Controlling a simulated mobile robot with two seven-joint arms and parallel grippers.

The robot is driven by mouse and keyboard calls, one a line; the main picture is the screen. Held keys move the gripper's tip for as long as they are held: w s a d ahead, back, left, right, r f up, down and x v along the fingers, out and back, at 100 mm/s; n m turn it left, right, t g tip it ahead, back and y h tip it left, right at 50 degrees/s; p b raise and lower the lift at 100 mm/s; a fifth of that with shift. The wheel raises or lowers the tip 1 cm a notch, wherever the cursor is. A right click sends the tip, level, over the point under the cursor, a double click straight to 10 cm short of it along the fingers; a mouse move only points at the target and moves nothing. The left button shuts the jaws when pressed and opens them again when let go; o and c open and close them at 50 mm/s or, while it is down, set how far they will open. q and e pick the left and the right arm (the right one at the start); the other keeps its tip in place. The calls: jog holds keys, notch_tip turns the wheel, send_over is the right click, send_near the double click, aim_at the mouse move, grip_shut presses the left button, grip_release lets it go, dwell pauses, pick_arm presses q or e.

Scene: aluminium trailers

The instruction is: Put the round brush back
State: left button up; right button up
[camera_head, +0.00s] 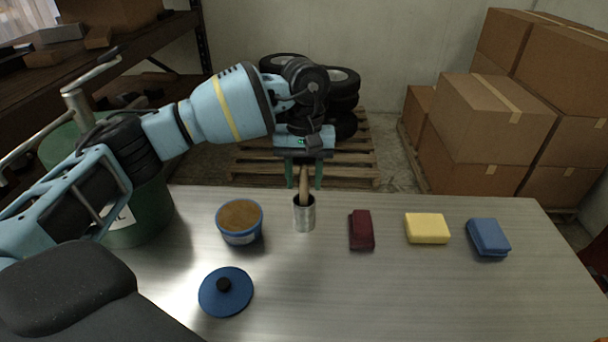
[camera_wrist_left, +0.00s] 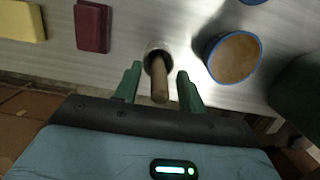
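The round brush stands in a metal cup (camera_head: 304,216) on the table, with only its wooden handle (camera_head: 304,186) showing; its head is hidden inside the cup. My left gripper (camera_head: 304,182) is above the cup and points down, with one green finger on each side of the handle. In the left wrist view the fingers (camera_wrist_left: 159,72) are apart, with a gap on both sides of the handle (camera_wrist_left: 159,84). The left gripper is open and holds nothing. My right gripper is not in view.
A blue tin with brown contents (camera_head: 239,218) stands left of the cup, and a blue lid with a black knob (camera_head: 226,291) lies in front. A dark red block (camera_head: 361,230), a yellow block (camera_head: 427,228) and a blue block (camera_head: 488,237) lie right. The table's front right is clear.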

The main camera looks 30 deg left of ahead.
pick_arm(q)
notch_tip(320, 180, up, 12)
jog(key=w, duration=0.1)
jog(key=shift+w+a+r, duration=0.15)
jog(key=shift+a, duration=0.15)
dwell(0.3)
